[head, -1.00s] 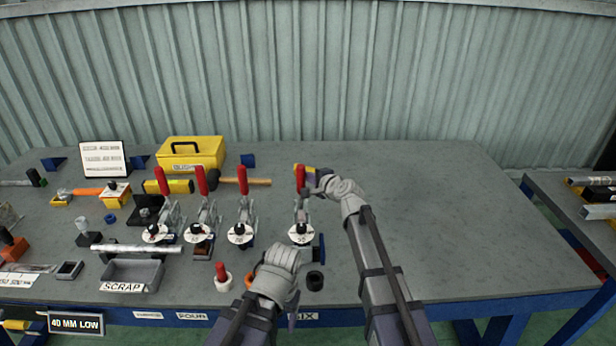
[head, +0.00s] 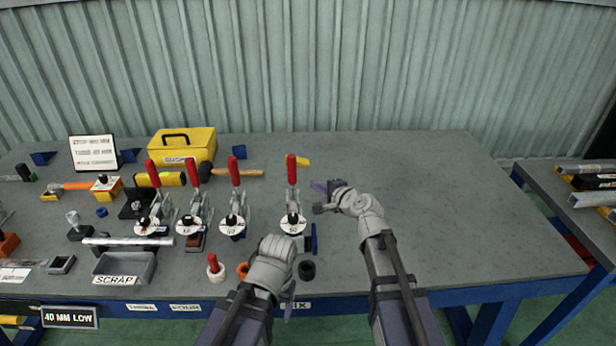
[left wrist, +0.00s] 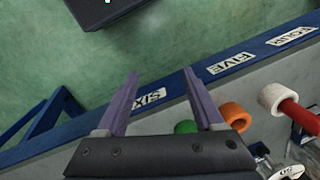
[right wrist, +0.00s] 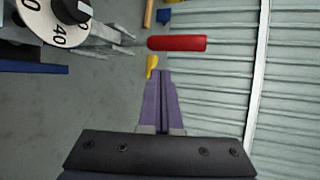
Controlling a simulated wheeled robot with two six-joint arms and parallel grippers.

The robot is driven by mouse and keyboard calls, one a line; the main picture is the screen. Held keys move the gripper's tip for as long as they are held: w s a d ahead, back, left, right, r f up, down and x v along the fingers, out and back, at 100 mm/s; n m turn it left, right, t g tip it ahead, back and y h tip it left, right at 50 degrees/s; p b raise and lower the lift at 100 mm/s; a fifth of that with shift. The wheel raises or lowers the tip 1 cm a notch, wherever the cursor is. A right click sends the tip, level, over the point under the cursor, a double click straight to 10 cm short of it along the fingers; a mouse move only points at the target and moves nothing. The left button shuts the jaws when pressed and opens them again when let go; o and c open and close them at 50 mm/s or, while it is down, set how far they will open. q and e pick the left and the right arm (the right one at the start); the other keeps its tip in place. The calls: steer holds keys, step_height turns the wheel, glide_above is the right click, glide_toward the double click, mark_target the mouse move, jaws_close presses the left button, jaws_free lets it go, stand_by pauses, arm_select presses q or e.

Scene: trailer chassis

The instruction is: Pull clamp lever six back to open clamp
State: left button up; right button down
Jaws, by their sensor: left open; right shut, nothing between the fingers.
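The rightmost toggle clamp (head: 292,205), in line with the partly hidden SIX label, has a red lever handle (head: 291,169) standing upright. The handle also shows in the right wrist view (right wrist: 177,43), beyond my fingertips and apart from them. A white numbered dial with a black knob (right wrist: 50,20) sits on this clamp. My right gripper (head: 320,196) is shut and empty, just right of the lever; its purple fingers meet in the right wrist view (right wrist: 161,73). My left gripper (left wrist: 161,75) is open and empty above the table's front edge by the SIX label (left wrist: 150,98).
Several similar clamps with red levers (head: 235,170) stand to the left. A red-topped plug (head: 214,266), an orange ring (head: 243,270) and a dark ring (head: 307,270) lie near the front edge. A scrap tray (head: 125,267) is at left. The table's right side is clear.

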arm_select(q)
steer(key=shift+c, duration=0.2)
arm_select(e)
steer(key=shift+s+d, duration=0.35)
steer(key=shift+s, duration=0.3)
steer(key=shift+s+d, duration=0.35)
steer(key=shift+s, duration=0.3)
